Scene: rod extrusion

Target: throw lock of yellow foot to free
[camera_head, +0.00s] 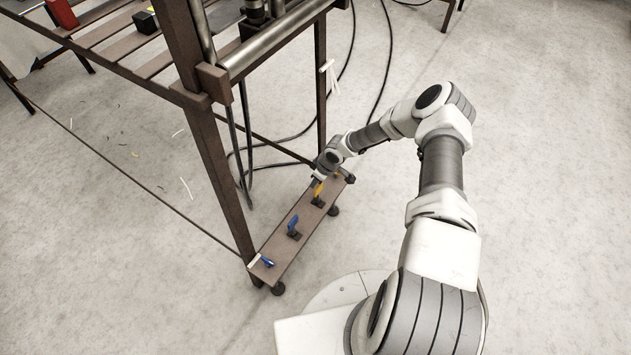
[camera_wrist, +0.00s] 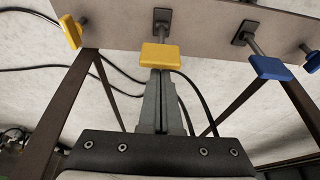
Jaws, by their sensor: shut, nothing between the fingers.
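A yellow foot pedal (camera_head: 318,191) stands on a narrow brown plank, close to my gripper (camera_head: 319,180). In the wrist view the yellow pedal (camera_wrist: 160,56) is a block on a short metal stem, straight ahead of my gripper (camera_wrist: 160,74). The fingers are shut and empty, their tips at the pedal's lower edge. Whether they touch it I cannot tell. A smaller, tilted yellow lever (camera_wrist: 70,32), apparently the yellow foot's lock, is at the upper left of the wrist view, apart from the fingers. In the head view my wrist seems to hide it.
A blue pedal (camera_head: 294,227) stands farther along the plank (camera_head: 305,212), with a small blue lever (camera_head: 267,261) at its near end. The wrist view also shows the blue pedal (camera_wrist: 269,68). A metal frame (camera_head: 218,160) and dark cables (camera_head: 275,145) stand beside the plank.

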